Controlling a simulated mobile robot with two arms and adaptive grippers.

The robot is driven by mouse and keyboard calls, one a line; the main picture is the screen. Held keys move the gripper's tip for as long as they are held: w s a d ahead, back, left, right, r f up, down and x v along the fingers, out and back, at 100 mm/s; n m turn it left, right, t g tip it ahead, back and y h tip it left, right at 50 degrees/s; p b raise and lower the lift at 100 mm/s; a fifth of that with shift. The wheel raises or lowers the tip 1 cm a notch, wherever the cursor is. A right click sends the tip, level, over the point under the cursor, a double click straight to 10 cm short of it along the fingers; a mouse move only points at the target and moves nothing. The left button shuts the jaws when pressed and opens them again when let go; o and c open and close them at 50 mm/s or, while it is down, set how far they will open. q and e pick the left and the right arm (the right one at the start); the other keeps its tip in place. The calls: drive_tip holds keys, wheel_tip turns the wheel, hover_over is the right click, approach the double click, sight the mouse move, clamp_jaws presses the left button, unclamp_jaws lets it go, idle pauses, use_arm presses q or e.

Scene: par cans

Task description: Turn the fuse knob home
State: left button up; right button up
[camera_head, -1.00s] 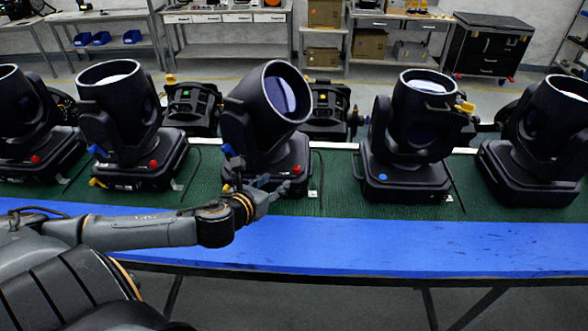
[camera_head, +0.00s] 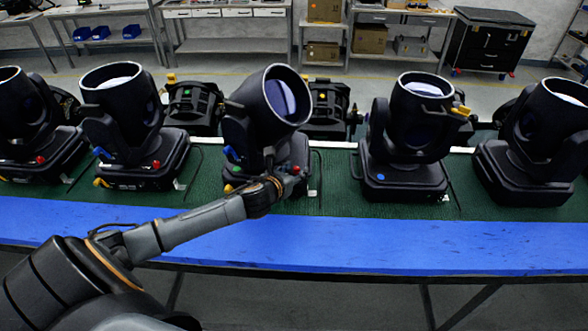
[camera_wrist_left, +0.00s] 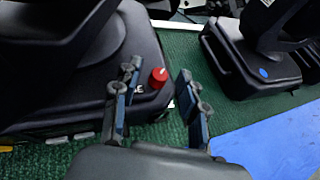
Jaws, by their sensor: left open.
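The red fuse knob (camera_wrist_left: 158,78) sits on the base corner of the middle black par can (camera_head: 268,115). It has a pale mark on its top. In the head view the red knob (camera_head: 294,169) shows just above my left gripper (camera_head: 288,181). My left gripper is open. In the left wrist view its two fingers (camera_wrist_left: 159,73) stand on either side of the knob, with space on both sides. I cannot tell whether the fingertips reach down around it or stop short. My right gripper is not in view.
More par cans stand in a row on the green mat (camera_head: 335,195), one left (camera_head: 125,120) with its own red knob and one right (camera_head: 408,140). The blue strip (camera_head: 400,245) along the table's front is clear. Darker fixtures (camera_head: 190,105) stand behind.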

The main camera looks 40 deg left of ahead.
use_arm(q)
drive_tip(key=shift+c, duration=0.7)
clamp_jaws()
